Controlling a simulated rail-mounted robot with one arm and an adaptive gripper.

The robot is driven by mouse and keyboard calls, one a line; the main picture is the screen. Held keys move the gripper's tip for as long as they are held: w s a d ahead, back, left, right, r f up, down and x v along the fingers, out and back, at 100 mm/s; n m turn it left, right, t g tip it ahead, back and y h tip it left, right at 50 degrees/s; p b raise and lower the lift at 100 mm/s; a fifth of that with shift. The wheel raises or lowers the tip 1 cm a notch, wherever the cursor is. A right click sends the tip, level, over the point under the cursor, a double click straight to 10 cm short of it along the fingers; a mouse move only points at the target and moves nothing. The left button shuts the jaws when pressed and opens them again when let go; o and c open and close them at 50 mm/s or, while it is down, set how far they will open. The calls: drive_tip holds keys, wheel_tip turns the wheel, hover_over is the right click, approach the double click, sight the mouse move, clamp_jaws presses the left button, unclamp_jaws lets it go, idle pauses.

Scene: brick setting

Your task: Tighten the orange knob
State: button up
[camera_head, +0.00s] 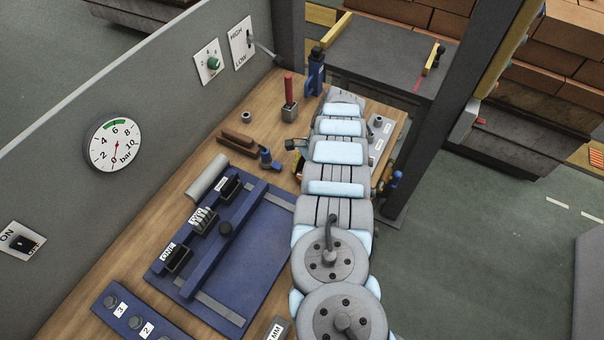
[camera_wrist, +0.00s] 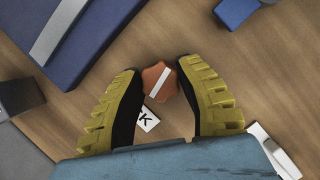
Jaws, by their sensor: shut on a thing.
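The orange knob (camera_wrist: 160,82) is a small lobed knob with a white stripe across its top, seen from above in the wrist view. My gripper (camera_wrist: 160,74) has its two yellow, dark-padded fingers on either side of the knob and is shut on it. A white label with a K (camera_wrist: 147,118) lies just below the knob, partly behind my gripper. In the head view my arm hides the knob, and only a bit of yellow beside the arm hints at the gripper.
A blue fixture board (camera_head: 215,268) lies left of my arm on the wooden bench (camera_head: 120,260). A red-handled tool (camera_head: 289,92) and a blue upright device (camera_head: 316,72) stand farther back. A grey panel with a gauge (camera_head: 115,145) borders the left side. A dark post (camera_head: 440,110) rises at right.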

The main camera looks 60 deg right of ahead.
drive_tip(key=m+t+h, duration=0.1)
drive_tip(key=m, duration=0.3)
drive_tip(key=shift+m+t+h+p, duration=0.3)
drive_tip(key=shift+m+h+p, duration=0.5)
drive_tip(key=shift+m, duration=1.1)
drive_tip(key=o, duration=1.2)
